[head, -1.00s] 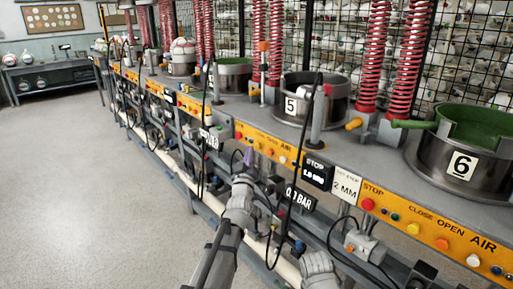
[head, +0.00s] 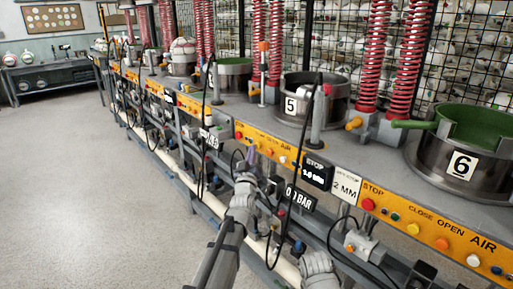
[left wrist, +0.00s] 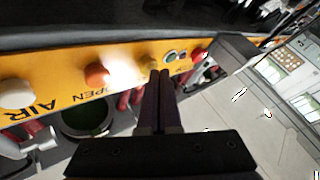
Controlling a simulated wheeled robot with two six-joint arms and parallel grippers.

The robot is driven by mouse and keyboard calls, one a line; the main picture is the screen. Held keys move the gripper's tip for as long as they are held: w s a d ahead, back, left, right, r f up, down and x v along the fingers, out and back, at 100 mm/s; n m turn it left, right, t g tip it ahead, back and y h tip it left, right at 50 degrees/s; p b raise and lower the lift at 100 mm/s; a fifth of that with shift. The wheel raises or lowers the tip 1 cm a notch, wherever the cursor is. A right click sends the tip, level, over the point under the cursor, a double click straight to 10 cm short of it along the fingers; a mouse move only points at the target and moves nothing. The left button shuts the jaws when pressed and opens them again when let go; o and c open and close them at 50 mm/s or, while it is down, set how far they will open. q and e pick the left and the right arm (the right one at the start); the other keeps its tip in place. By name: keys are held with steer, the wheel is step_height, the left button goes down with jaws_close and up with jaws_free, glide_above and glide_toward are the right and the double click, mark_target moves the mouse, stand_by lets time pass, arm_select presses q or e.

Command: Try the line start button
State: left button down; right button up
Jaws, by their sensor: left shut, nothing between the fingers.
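My left gripper (head: 251,155) is shut and empty, with its thin dark fingers held up at the orange button panel below station 5 (head: 291,105). In the left wrist view the left fingertips (left wrist: 161,74) overlap the panel (left wrist: 125,73), right beside a yellow button (left wrist: 150,63). I cannot tell whether they touch it. An orange button (left wrist: 97,75) and a white button (left wrist: 16,93) lie to the left. Small round buttons (left wrist: 171,56) and a red button (left wrist: 198,54) lie to the right. No line start label is readable. My right gripper does not show.
Black cables hang in front of the bench, close to my left arm. Station 6 (head: 463,165) is farther right. The floor (head: 80,180) at left is clear.

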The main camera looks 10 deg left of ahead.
arm_select(q)
steer(key=shift+w+d, duration=0.2)
steer(key=shift+w, duration=0.05)
steer(key=shift+s+a, duration=0.1)
stand_by(0.6)
steer(key=shift+s+a, duration=0.45)
steer(key=shift+s, duration=0.15)
steer(key=shift+s, duration=0.1)
steer(key=s+a, duration=0.1)
steer(key=s, duration=0.1)
steer(key=s+a, duration=0.1)
steer(key=a, duration=0.1)
steer(key=shift+s, duration=0.4)
stand_by(0.4)
